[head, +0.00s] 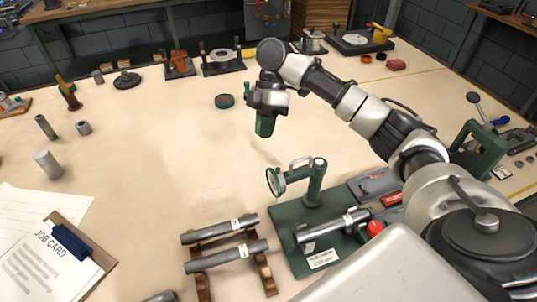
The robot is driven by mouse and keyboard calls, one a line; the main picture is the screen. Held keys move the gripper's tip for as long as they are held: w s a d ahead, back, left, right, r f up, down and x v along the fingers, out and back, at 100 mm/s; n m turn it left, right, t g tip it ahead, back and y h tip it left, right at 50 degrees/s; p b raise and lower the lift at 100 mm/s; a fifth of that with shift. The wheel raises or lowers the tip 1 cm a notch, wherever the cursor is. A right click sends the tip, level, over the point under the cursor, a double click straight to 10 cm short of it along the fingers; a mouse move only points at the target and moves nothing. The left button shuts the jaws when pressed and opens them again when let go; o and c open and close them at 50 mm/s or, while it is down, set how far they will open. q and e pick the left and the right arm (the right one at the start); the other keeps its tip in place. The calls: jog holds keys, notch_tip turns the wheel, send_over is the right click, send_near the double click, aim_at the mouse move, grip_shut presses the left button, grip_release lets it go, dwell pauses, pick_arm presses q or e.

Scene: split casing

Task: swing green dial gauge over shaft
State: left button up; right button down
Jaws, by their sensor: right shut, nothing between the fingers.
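The green dial gauge (276,182) has a round pale face and sits on the arm of a green post (316,182). Its arm points left from the post, so the gauge hangs off to the left of the shaft. The post stands on a green base plate (290,223). A silver shaft (333,226) lies across this plate, in front of the post, with a red knob (375,228) at its right end. My right gripper (265,128) is shut and empty, pointing down above the bench, beyond the gauge and apart from it. My left gripper is out of view.
Two tagged shafts (220,229) lie on wooden supports left of the plate. A clipboard (62,250) with a job card lies at the lower left. A dark round puck (224,101) sits beyond my gripper. The bench left of the gauge is clear.

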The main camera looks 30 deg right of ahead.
aim_at(267, 170)
jog(key=s+f, duration=0.1)
jog(key=s+a+f+p, duration=0.1)
jog(key=s+f, duration=0.2)
jog(key=shift+s+a+f+p, duration=0.2)
jog(key=shift+a+f+p, duration=0.05)
jog(key=shift+a+p, duration=0.05)
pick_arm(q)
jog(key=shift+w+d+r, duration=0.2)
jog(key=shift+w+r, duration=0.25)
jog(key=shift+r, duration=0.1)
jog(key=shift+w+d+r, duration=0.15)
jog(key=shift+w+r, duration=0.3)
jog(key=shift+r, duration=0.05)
pick_arm(e)
jog(key=shift+f, duration=0.1)
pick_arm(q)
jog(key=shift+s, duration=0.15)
